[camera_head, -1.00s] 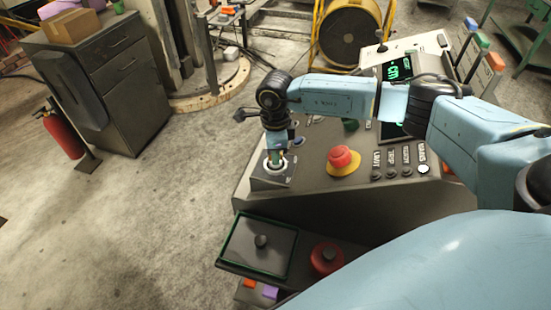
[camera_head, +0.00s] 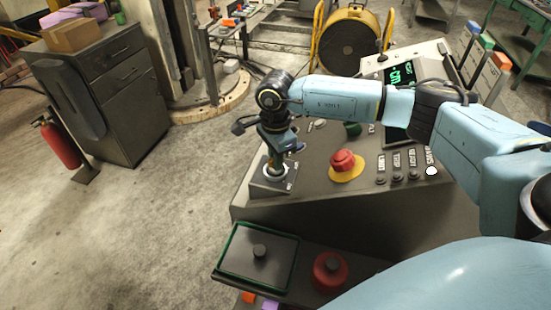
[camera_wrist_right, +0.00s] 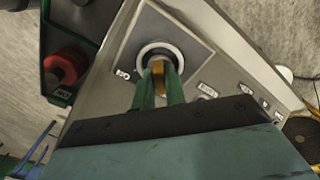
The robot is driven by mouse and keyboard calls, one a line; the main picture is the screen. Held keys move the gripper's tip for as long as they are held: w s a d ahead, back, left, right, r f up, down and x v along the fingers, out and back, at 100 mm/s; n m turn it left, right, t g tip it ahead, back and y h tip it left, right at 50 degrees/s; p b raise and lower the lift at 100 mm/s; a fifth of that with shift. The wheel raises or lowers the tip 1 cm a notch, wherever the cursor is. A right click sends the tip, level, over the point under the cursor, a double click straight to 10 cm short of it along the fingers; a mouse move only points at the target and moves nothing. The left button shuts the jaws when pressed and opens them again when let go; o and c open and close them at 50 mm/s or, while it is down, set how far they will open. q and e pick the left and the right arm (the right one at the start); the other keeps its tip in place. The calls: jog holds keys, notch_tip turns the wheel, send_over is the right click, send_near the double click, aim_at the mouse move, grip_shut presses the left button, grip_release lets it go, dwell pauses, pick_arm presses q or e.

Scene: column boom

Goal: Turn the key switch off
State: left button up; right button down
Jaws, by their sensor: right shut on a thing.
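The key switch (camera_head: 270,187) is a round lock on a dark square plate at the near left corner of the sloped grey control panel. My right gripper (camera_head: 276,168) points down at it from above. In the right wrist view the switch shows as a pale ring (camera_wrist_right: 148,53) with a dark centre. The green fingers of the right gripper (camera_wrist_right: 159,88) are shut on the brass-coloured key (camera_wrist_right: 158,74), which stands in the ring. The fingers hide part of the key, and its exact angle is hard to tell. My left gripper is not in view.
A red mushroom button (camera_head: 343,160) on a yellow base is right of the switch. Several small labelled switches (camera_head: 397,177) and a green-lit screen (camera_head: 402,76) lie beyond. A lower shelf holds a green-rimmed tray (camera_head: 240,228) and a red knob (camera_head: 330,271). Open floor lies left.

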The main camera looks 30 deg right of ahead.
jog(key=shift+r, duration=0.1)
jog(key=c, duration=1.5)
grip_release()
jog(key=shift+o, duration=0.2)
notch_tip(320, 180, up, 13)
jog(key=shift+r+b, duration=0.15)
jog(key=shift+b, duration=0.3)
